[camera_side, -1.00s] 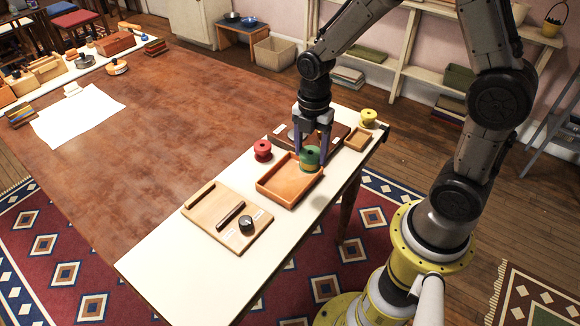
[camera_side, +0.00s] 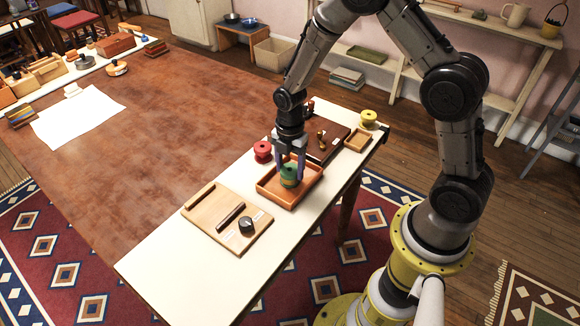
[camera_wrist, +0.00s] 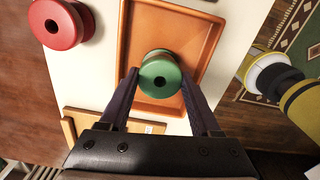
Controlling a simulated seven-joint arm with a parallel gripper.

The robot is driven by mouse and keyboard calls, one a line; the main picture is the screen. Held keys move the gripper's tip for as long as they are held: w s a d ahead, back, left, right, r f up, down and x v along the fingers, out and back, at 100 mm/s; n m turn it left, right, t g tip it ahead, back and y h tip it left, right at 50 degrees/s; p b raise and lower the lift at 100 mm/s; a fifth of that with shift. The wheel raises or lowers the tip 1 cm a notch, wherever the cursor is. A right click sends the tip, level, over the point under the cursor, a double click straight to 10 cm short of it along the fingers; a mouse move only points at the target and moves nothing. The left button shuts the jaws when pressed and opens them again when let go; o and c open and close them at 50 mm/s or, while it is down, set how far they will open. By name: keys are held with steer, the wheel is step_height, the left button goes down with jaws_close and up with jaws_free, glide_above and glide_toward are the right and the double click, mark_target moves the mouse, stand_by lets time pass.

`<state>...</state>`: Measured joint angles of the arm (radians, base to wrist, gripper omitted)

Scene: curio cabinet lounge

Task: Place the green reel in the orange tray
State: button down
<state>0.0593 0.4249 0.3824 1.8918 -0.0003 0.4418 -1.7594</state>
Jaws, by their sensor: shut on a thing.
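The green reel (camera_side: 289,175) is between the fingers of my gripper (camera_side: 290,169), which is shut on it. In the wrist view the reel (camera_wrist: 160,76) shows its round top with a dark centre hole, between the two fingertips (camera_wrist: 160,84). The orange tray (camera_side: 308,186) is a shallow rectangular box, and the reel is within its outline in both views. The tray (camera_wrist: 203,38) lies under the reel in the wrist view. I cannot tell whether the reel touches the tray floor.
A red reel (camera_side: 263,151) stands just left of the tray. A wooden board with a black knob (camera_side: 246,225) lies in front. Behind are a dark brown board (camera_side: 330,150), a small wooden tray (camera_side: 357,140) and a yellow reel (camera_side: 368,117). The white tabletop's front is clear.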

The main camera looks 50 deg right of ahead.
steer(key=shift+f, duration=0.15)
steer(key=shift+c, duration=0.4)
jaws_free()
steer(key=s+r+m+t, duration=0.1)
steer(key=s+r+m, duration=0.1)
steer(key=r, duration=0.8)
steer(key=s+r+m+t, duration=0.1)
steer(key=s+r+m, duration=0.2)
steer(key=r, duration=0.7)
steer(key=s+a+r+m+t, duration=0.1)
steer(key=s+r+m, duration=0.2)
steer(key=s+m, duration=0.4)
steer(key=s+a+r+m+t, duration=0.1)
steer(key=s+r+m+t, duration=0.1)
steer(key=s+r+m, duration=0.2)
steer(key=s+m, duration=0.3)
steer(key=s, duration=0.2)
steer(key=shift+s+a+t, duration=0.15)
steer(key=shift+s+t, duration=0.1)
steer(key=shift+t, duration=0.05)
